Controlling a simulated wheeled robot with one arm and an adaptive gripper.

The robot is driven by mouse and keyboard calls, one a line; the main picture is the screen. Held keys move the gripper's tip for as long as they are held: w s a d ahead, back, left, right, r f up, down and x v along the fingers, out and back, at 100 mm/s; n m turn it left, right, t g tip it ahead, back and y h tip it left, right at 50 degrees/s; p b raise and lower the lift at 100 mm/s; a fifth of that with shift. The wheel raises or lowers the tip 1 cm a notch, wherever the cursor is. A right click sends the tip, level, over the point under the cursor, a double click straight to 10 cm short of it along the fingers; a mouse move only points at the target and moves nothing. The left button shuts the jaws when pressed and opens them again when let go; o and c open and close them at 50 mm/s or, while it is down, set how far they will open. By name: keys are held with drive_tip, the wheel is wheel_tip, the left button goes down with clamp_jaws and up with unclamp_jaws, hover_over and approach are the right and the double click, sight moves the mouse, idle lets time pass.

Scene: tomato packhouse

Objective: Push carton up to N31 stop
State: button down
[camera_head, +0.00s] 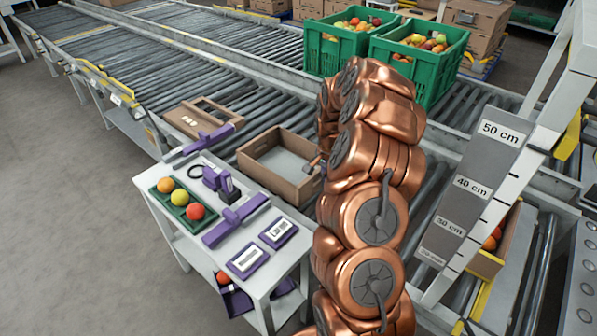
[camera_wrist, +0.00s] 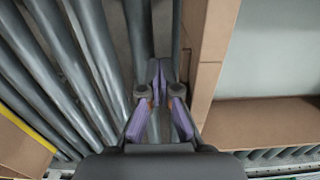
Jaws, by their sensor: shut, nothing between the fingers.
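An open, empty-looking brown carton (camera_head: 262,178) with a pale floor sits on the roller conveyor, left of my arm in the head view. In the wrist view its brown wall (camera_wrist: 207,60) runs along the right of my gripper, and another wall (camera_wrist: 270,122) crosses the lower right. My gripper (camera_wrist: 161,75) has purple fingers with their tips together, holding nothing. The fingers are over the rollers just beside the carton wall; I cannot tell whether they touch it. In the head view my arm hides most of the gripper. I cannot make out a stop marked N31.
A second brown carton (camera_head: 190,108) lies farther left on the rollers. A white table (camera_head: 205,262) with purple tools and a green tray (camera_head: 160,196) of tomatoes stands in front. Green crates (camera_head: 329,58) of tomatoes stand behind my arm. A height gauge (camera_head: 480,165) rises on the right.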

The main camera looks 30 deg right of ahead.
drive_tip(key=shift+w+a+p, duration=0.2)
drive_tip(key=shift+w+a, duration=0.25)
drive_tip(key=shift+w, duration=0.85)
drive_tip(key=shift+w+a+p, duration=0.25)
drive_tip(key=shift+w+a, duration=0.2)
drive_tip(key=shift+w, duration=0.85)
drive_tip(key=shift+w+a+p, duration=0.2)
drive_tip(key=shift+w+a, duration=0.25)
drive_tip(key=shift+w, duration=1.05)
drive_tip(key=shift+w+a, duration=0.3)
drive_tip(key=shift+w, duration=0.5)
drive_tip(key=shift+s+d, duration=0.45)
drive_tip(key=shift+s, duration=0.9)
drive_tip(key=shift+s+d, duration=0.5)
drive_tip(key=shift+s, duration=0.85)
drive_tip(key=shift+s+d, duration=0.45)
drive_tip(key=shift+s, duration=0.9)
drive_tip(key=shift+r, duration=0.1)
wheel_tip(320, 180, up, 12)
